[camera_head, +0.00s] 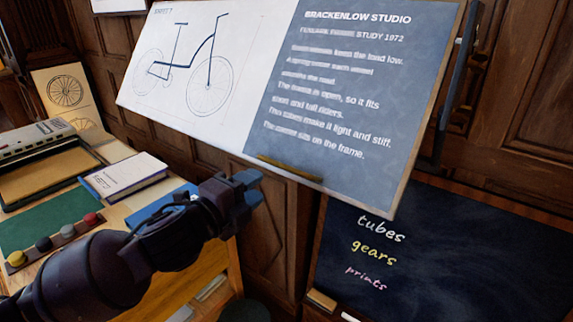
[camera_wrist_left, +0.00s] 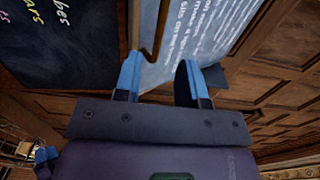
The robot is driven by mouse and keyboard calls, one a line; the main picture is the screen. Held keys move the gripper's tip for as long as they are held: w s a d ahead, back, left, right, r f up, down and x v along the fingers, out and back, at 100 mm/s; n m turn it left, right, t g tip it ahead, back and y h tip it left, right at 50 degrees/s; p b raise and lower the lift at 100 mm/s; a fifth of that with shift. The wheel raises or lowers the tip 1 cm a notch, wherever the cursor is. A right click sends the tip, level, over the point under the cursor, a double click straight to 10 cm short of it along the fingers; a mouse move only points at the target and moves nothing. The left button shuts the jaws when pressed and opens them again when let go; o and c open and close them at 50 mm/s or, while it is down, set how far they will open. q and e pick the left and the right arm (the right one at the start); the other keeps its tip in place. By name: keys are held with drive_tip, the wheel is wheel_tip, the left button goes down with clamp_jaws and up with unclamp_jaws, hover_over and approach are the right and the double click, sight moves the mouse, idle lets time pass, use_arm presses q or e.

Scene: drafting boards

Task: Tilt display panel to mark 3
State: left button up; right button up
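The display panel (camera_head: 225,120) is a wide tilted board with a bicycle drawing on its left half and white text on blue-grey at right. A brass handle (camera_head: 290,168) sits at its lower edge. My left gripper (camera_head: 250,187) is just below and left of this handle in the head view. In the left wrist view my left gripper (camera_wrist_left: 158,72) has its two blue-tipped fingers apart, with the panel (camera_wrist_left: 195,35) and the brass handle (camera_wrist_left: 152,50) ahead of the gap. The handle does not look gripped. I see no numbered marks. My right gripper is not in view.
A dark upright bar (camera_head: 460,75) stands at the panel's right edge. A blackboard (camera_head: 460,250) with chalk words is below right. At left, a desk carries a book (camera_head: 125,175), a green mat (camera_head: 45,222) with several knobs, and a grey device (camera_head: 40,137). Wood panelling is behind.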

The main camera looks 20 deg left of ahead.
sight(282, 168)
use_arm(q)
drive_tip(key=p+x, duration=0.1)
drive_tip(key=x, duration=0.9)
clamp_jaws()
